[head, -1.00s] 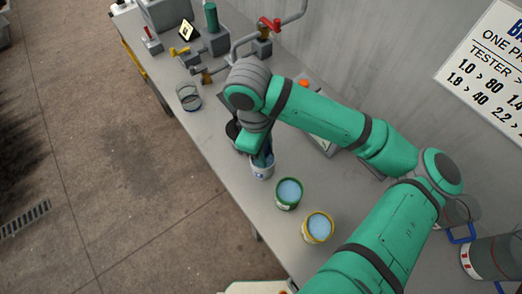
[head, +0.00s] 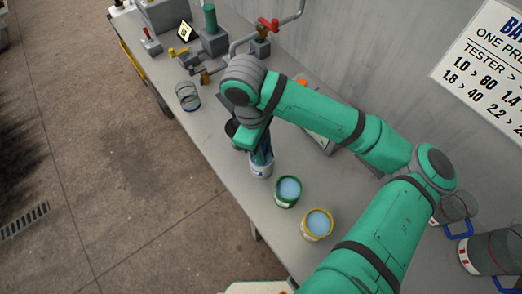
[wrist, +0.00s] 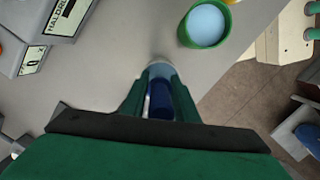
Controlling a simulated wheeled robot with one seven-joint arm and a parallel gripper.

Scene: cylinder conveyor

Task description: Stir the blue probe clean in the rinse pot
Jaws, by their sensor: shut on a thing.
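My gripper (head: 262,152) is shut on the blue probe (wrist: 160,98), which shows between the fingers in the wrist view. The probe points down at a white pot (head: 261,170) with a blue mark on its side. The fingers are right over this pot's mouth, and the probe's lower end is hidden, so I cannot tell how deep it sits. A green pot (head: 287,191) with pale blue liquid stands beside the white pot and also shows in the wrist view (wrist: 206,24). A yellow-rimmed pot (head: 317,224) with similar liquid stands beyond it.
A wire-ringed clear holder (head: 188,97) stands at the bench's left edge. Pipes with a red valve (head: 268,25) are at the back. A grey display unit (wrist: 60,20) lies near the wall side.

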